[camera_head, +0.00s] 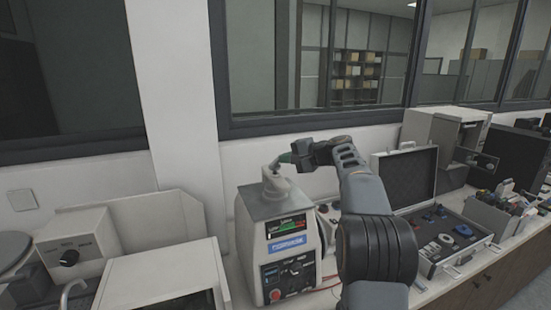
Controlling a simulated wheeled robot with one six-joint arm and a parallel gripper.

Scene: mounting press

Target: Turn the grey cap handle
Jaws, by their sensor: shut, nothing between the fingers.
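The mounting press (275,245) stands on the bench in the middle of the view, with a lit display and a red button on its front. Its grey cap (277,188) sits on top, with a short handle (274,165) sticking up. My arm reaches in from the lower right. My gripper (285,158) is shut, just above and to the right of the cap, its tips close to the handle. I cannot tell whether the tips touch the handle.
An open case (432,262) with parts in foam lies to the right of my arm. A grey box-shaped machine (447,140) stands behind it. White machines (165,277) stand at the left. A wall and windows (320,70) rise behind the bench.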

